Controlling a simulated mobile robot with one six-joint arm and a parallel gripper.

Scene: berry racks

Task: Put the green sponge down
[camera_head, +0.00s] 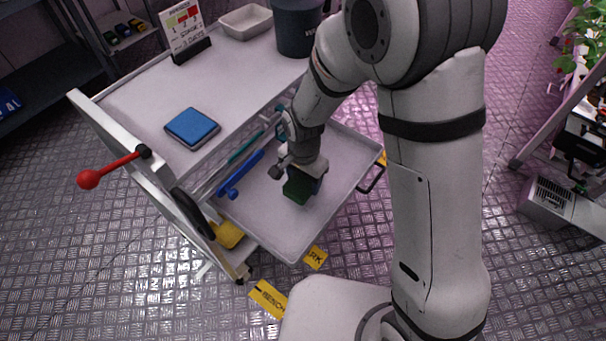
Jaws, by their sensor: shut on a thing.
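The green sponge (299,187) is a dark green block with a blue side, held at the end of my arm. My gripper (304,173) points down and is shut on it. The sponge is over the pulled-out grey drawer (268,224) of the cart, right of its middle. I cannot tell whether its underside touches the drawer floor. The fingertips are mostly hidden by the wrist and the sponge.
Blue and teal tools (240,174) lie along the drawer's left side. A blue pad (192,127) lies on the cart top (130,92), with a sign (184,31), a white tray (246,21) and a dark bucket (297,27). A red-knobbed lever (110,170) sticks out left. The drawer's front is bare.

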